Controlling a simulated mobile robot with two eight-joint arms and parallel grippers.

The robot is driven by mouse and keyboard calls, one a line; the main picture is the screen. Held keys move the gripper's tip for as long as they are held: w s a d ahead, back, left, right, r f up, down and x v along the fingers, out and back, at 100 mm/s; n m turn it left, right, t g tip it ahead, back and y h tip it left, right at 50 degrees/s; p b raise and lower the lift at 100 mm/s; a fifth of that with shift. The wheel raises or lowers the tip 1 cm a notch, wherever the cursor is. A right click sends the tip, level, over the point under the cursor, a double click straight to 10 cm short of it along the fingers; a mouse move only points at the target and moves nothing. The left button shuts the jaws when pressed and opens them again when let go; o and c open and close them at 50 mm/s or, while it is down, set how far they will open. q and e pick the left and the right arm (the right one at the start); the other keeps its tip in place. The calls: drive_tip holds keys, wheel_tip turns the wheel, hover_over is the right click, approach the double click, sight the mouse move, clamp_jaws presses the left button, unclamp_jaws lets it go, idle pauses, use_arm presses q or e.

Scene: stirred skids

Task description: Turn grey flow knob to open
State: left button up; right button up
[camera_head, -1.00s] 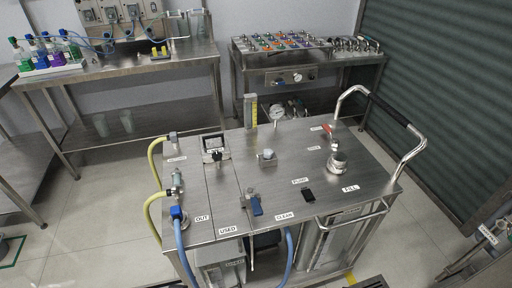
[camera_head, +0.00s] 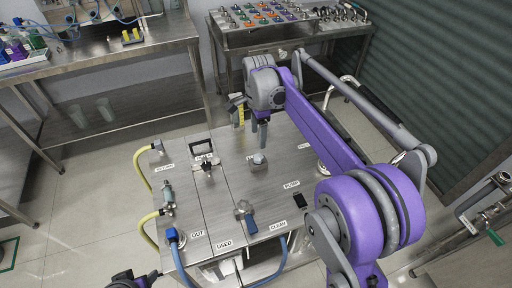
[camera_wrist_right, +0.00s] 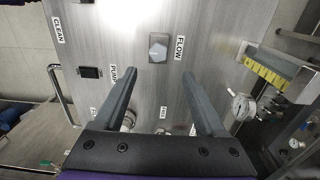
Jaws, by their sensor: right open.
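The grey flow knob (camera_head: 258,161) stands on the steel cart top, in the middle of the head view. My right gripper (camera_head: 252,124) is above the cart's far side, beyond the knob in the head view. In the wrist view its two fingers (camera_wrist_right: 158,95) are wide apart and empty, with the knob ahead between their lines and not touched.
Benches stand behind.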

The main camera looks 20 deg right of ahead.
sight(258, 157)
wheel_tip(258, 157, down, 10)
drive_tip(key=shift+s+f+b, duration=0.1)
drive_tip(key=shift+s+b, duration=0.05)
drive_tip(key=shift+b, duration=0.2)
clamp_jaws()
idle(0.4)
